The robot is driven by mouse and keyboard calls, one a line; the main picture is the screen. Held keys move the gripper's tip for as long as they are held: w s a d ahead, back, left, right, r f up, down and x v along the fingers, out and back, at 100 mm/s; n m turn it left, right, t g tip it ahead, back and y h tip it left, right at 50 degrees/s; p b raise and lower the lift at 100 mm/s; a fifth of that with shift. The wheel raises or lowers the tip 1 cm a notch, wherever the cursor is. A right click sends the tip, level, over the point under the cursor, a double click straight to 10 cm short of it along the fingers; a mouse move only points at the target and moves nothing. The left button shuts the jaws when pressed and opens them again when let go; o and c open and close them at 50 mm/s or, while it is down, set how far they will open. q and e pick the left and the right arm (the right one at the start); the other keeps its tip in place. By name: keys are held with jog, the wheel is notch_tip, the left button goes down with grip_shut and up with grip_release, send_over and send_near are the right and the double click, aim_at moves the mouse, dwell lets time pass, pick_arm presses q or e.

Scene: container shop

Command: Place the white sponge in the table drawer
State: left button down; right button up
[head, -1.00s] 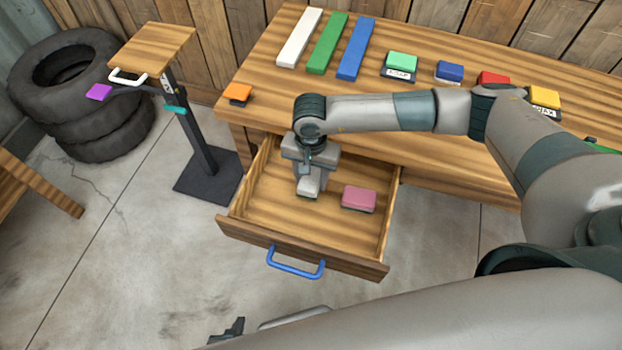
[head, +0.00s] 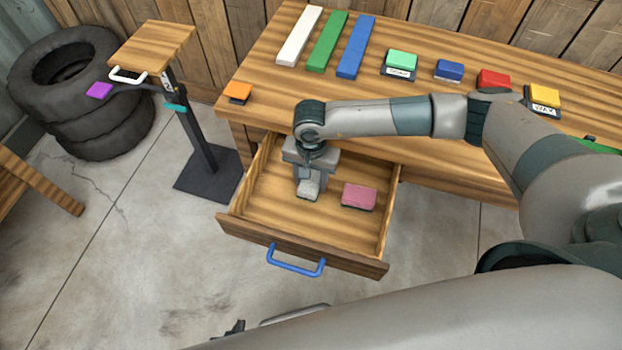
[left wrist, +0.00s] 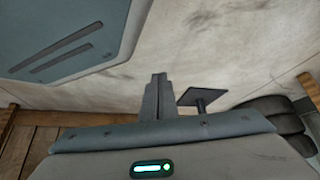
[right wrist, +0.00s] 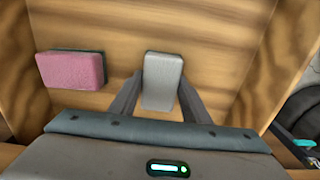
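The white sponge (head: 308,189) lies on the floor of the open table drawer (head: 270,225), left of a pink sponge (head: 359,196). My right gripper (head: 309,184) reaches down into the drawer over the white sponge. In the right wrist view the white sponge (right wrist: 162,82) sits between the two spread fingers, which look open with small gaps beside it. My left gripper (left wrist: 158,82) is shut and empty, with its fingers together. Only a dark part of it (head: 235,328) shows at the bottom of the head view, away from the drawer.
The drawer has a blue handle (head: 295,262). The tabletop (head: 300,95) holds white, green and blue bars and several coloured blocks. A stand (head: 150,45) with a wooden top and stacked tyres (head: 75,90) are at the left. Concrete floor is clear before the drawer.

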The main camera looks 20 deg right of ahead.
aim_at(311, 180)
jog(key=o, duration=0.4)
jog(key=shift+c, duration=0.2)
pick_arm(q)
jog(key=shift+d, duration=0.2)
jog(key=shift+s+a, duration=0.1)
pick_arm(e)
jog(key=shift+r, duration=0.15)
jog(key=shift+w+r, duration=0.1)
jog(key=shift+r, duration=0.7)
notch_tip(311, 180, up, 6)
jog(key=shift+b, duration=0.95)
pick_arm(q)
jog(key=w, duration=0.3)
jog(key=shift+w+r+b, duration=0.1)
jog(key=shift+r+b, duration=0.1)
jog(key=shift+b, duration=0.2)
pick_arm(e)
notch_tip(311, 180, up, 4)
jog(key=shift+r, duration=0.2)
